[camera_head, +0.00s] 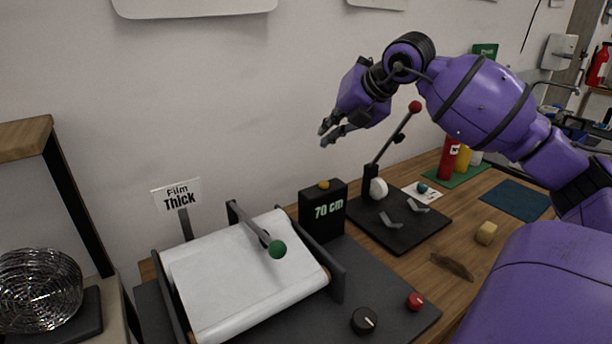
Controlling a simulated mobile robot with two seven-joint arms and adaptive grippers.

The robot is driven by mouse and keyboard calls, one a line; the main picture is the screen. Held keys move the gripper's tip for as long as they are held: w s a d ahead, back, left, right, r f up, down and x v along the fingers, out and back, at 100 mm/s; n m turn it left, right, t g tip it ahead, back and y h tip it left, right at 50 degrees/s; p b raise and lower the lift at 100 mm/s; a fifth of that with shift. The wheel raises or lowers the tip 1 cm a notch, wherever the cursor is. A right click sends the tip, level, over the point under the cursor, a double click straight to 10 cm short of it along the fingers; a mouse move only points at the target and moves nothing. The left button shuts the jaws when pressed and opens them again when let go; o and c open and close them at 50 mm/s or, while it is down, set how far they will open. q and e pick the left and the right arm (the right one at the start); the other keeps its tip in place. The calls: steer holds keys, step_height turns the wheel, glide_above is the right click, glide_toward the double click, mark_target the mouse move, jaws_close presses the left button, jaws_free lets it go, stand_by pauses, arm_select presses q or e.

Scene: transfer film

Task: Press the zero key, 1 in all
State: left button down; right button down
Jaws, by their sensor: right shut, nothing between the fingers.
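A black counter box (322,213) reading "70 cm" stands at the back of the dark machine base, right of the white film roll. A small yellow key (323,185) sits on top of the box; I see no label on it, so I cannot tell for sure that it is the zero key. My right gripper (327,136) is shut and empty, in the air above the box and well clear of the yellow key. My left gripper is not in view.
The film machine (338,279) has a green-knobbed lever (277,249), a black dial (364,320) and a red knob (414,301). Right of the box, a red-knobbed lever (415,107) rises from a black plate (427,229).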

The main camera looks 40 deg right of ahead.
mark_target(324, 185)
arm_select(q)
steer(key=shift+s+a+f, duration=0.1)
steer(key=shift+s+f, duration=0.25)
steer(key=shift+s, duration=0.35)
arm_select(e)
steer(key=shift+s+d+r, duration=0.2)
steer(key=shift+r, duration=0.35)
steer(key=shift+f, duration=0.1)
